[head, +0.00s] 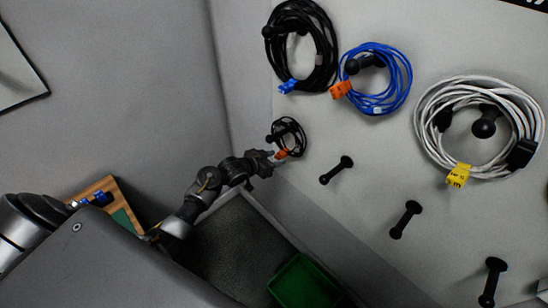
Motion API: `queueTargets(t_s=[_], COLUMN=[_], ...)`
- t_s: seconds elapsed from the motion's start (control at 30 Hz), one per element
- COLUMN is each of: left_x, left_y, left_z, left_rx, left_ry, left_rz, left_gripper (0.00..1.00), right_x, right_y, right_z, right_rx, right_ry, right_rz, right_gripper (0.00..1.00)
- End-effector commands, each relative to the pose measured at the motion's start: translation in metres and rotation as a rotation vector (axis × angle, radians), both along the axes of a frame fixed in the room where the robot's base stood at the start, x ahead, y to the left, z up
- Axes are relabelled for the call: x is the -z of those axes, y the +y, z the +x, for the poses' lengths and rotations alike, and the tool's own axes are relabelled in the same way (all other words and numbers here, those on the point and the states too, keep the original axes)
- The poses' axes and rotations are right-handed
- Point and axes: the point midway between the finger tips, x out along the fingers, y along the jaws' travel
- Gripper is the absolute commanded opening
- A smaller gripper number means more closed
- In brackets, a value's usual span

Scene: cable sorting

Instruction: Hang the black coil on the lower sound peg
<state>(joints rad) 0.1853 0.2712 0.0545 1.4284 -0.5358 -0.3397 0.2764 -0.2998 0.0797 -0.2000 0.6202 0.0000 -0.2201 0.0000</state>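A small black coil (301,139) with an orange tag (281,154) is at the left end of the lower row of wall pegs. A dark peg end shows at its left side, so it appears to be around a peg; the overlap is too small to be sure. My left gripper (275,157) is at the coil's lower left, its fingertips at the orange tag. Whether the fingers grip it is too small to tell. A larger black coil (331,48) with a blue tag hangs above. My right gripper is not in view.
A blue coil (405,77) and a white coil (424,104) hang to the right. Bare pegs (336,170), (406,220) and (493,283) stick out lower down. A green bin (301,283) sits below, and a wooden-edged board (92,189) lies at left.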

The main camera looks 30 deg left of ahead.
Motion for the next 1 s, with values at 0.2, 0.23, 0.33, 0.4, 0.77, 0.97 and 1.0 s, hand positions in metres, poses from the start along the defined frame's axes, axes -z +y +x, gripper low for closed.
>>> queueTargets(t_s=[0.2, 0.23, 0.33, 0.4, 0.77, 0.97, 1.0], left_x=[-0.002, -0.002, -0.002, -0.003, -0.027, -0.038, -0.040], left_y=[0.000, 0.000, 0.001, 0.003, 0.022, 0.031, 0.032], left_z=[0.001, 0.001, 0.000, -0.004, -0.060, -0.085, -0.088], left_rx=[-0.001, -0.001, -0.001, -0.002, 0.000, 0.000, -0.001], left_ry=[-0.004, -0.004, -0.003, -0.003, -0.005, -0.003, -0.003], left_rz=[-0.001, -0.001, -0.001, 0.000, 0.003, 0.002, 0.001], left_gripper=[0.52, 0.52, 0.52, 0.52, 0.52, 0.52, 0.52], right_x=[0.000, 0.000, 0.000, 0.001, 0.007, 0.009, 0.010], right_y=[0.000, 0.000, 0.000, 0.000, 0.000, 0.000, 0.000], right_z=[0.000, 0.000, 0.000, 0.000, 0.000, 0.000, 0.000], right_rx=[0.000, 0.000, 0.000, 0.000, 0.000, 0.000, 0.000], right_ry=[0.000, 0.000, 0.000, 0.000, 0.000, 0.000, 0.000], right_rz=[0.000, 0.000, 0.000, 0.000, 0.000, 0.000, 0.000], right_gripper=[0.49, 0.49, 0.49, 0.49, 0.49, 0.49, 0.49])
